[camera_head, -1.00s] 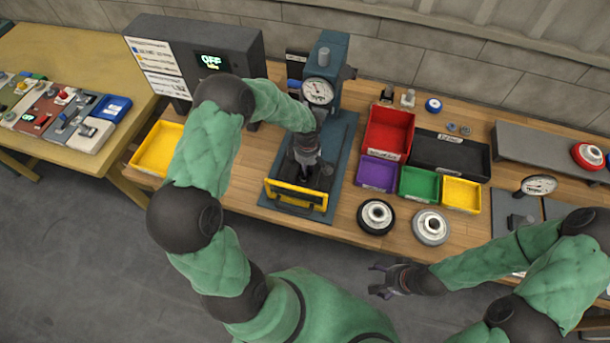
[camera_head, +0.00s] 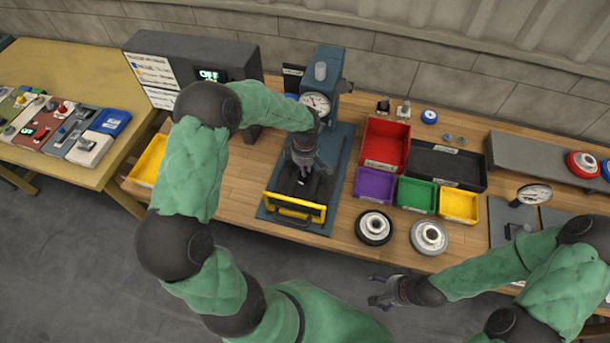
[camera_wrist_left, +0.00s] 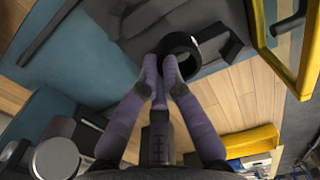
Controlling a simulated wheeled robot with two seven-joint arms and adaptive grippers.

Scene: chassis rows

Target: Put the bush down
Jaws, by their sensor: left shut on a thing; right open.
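My left gripper (camera_head: 304,174) is low over the blue press base, under the dial gauge (camera_head: 315,103) and behind the yellow-handled guard (camera_head: 296,209). In the left wrist view its fingertips (camera_wrist_left: 171,78) are shut on the bush, a short black ring (camera_wrist_left: 180,41) with an open hole. The bush is beside a dark grey block (camera_wrist_left: 225,42); I cannot tell whether it touches anything below. In the head view the bush cannot be made out under the gripper. My right gripper (camera_head: 382,291) is open and empty in front of the bench edge.
The blue press (camera_head: 324,75) stands behind my left gripper. Right of it are red (camera_head: 407,140), black, purple, green and yellow bins. Two round wheel-like parts (camera_head: 374,228) lie in front of them. A yellow bin (camera_head: 147,158) is at the left. Bare wood shows left of the press base.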

